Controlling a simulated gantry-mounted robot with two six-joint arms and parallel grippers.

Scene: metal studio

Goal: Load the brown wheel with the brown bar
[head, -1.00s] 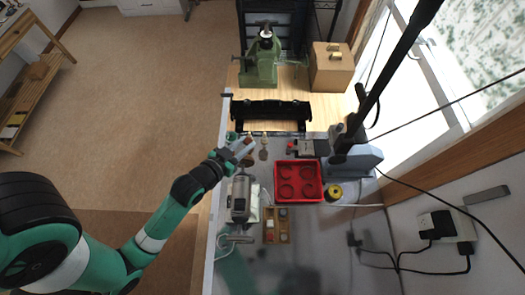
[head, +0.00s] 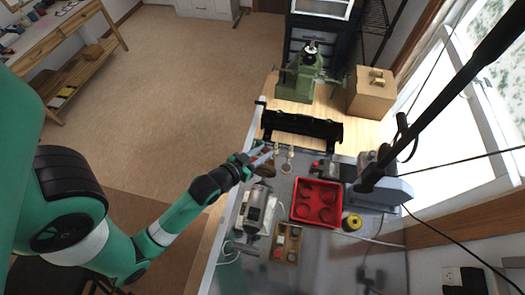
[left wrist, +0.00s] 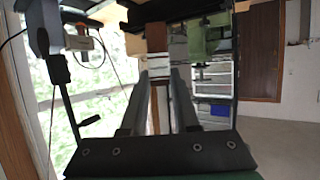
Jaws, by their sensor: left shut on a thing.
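My left gripper (head: 265,157) is at the left side of the bench, beyond the grey polishing motor. Its two long fingers fill the middle of the left wrist view (left wrist: 163,85). It is shut on a small brown piece that looks like the brown bar (left wrist: 172,40), seen at the fingertips. A brown round shape just below the gripper in the head view looks like the brown wheel (head: 266,173); the gripper partly covers it. I cannot tell whether bar and wheel touch. The polishing motor (head: 259,210) stands nearer. My right gripper is not in view.
A wooden tray (head: 288,228) with several small blocks lies near the motor. A red tray (head: 297,214) with round pieces is to its right, beside a yellow roll (head: 352,222). A black rack (head: 302,127) closes the far side. The bench's near right part is clear.

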